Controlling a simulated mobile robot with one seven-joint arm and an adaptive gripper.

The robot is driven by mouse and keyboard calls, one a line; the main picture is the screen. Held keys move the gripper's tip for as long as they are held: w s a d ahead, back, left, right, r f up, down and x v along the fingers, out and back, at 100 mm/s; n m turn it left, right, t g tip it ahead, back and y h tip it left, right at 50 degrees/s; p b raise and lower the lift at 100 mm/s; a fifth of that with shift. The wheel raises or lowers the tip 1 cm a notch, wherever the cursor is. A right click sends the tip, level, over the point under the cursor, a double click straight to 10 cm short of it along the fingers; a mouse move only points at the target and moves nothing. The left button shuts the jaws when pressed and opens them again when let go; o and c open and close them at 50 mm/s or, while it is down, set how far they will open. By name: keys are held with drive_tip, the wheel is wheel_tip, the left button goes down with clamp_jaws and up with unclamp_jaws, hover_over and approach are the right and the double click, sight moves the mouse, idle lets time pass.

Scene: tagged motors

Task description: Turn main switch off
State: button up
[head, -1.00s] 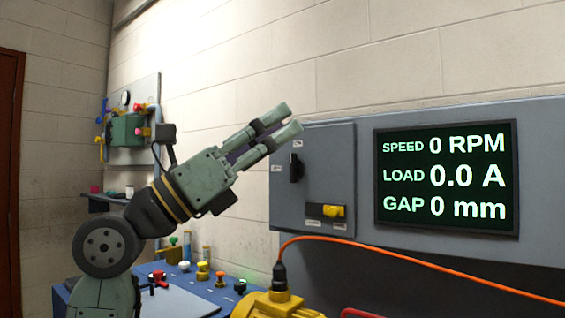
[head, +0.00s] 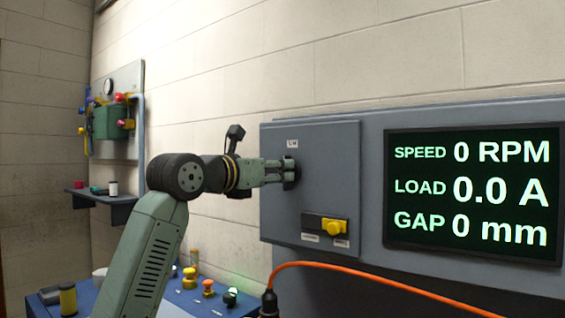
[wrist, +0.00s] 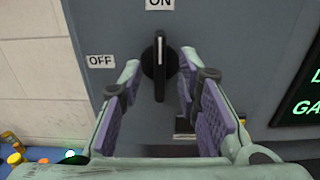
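The main switch (wrist: 160,65) is a black rotary knob on a grey cabinet door. In the wrist view its handle stands upright, with its white line toward the ON label (wrist: 160,4). The OFF label (wrist: 101,61) is to its left. My gripper (wrist: 159,75) is open, with one purple-padded finger on each side of the handle and gaps between. In the head view my gripper (head: 284,172) points right at the door, and its fingertips partly hide the switch (head: 291,174).
A display (head: 474,195) to the right reads 0 RPM, 0.0 A and 0 mm. An orange cable (head: 390,285) runs below. Several small coloured knobs stand on the blue bench (head: 205,303).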

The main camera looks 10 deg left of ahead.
drive_tip(key=shift+p+x, duration=0.35)
drive_tip(key=shift+x, duration=0.95)
drive_tip(key=shift+c, duration=0.4)
clamp_jaws()
